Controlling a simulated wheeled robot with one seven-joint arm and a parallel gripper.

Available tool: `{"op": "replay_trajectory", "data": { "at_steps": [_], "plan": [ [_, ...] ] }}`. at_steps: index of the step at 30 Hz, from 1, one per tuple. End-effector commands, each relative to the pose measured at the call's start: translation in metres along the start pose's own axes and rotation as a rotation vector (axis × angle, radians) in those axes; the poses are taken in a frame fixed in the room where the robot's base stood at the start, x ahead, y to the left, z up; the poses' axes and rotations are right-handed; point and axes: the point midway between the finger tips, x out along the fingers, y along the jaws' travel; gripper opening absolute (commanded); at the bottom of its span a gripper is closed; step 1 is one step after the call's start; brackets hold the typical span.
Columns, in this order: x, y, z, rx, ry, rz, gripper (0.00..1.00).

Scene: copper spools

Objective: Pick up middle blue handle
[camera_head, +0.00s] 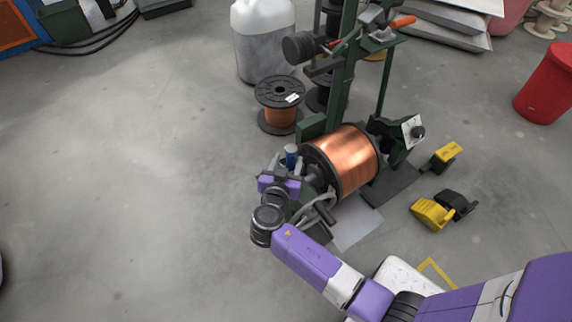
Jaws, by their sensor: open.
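A small blue handle (291,151) shows at the left side of the green winding machine (335,95), beside the large copper spool (346,160). Only its upper part is clear, and no other blue handle can be made out. My gripper (286,165) is open at the end of my purple arm, right by the blue handle. The fingers are small and partly overlap the machine in this view. I cannot tell whether they touch the handle or stand around it.
A smaller copper spool (280,116) stands upright behind my gripper, near a white jug (264,45). Yellow-and-black pedals (433,213) lie right of the machine. A red bin (549,88) stands at far right. The floor at left is clear.

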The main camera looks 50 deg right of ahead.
Motion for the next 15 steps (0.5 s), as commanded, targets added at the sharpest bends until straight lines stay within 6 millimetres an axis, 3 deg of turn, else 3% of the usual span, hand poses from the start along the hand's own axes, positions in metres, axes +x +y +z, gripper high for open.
{"op": "replay_trajectory", "data": {
  "at_steps": [9, 15],
  "plan": [
    [0.041, 0.004, 0.0, 0.002, 0.0, 0.0, 0.51],
    [0.057, 0.004, -0.002, 0.0, -0.001, -0.001, 0.51]
  ]
}}
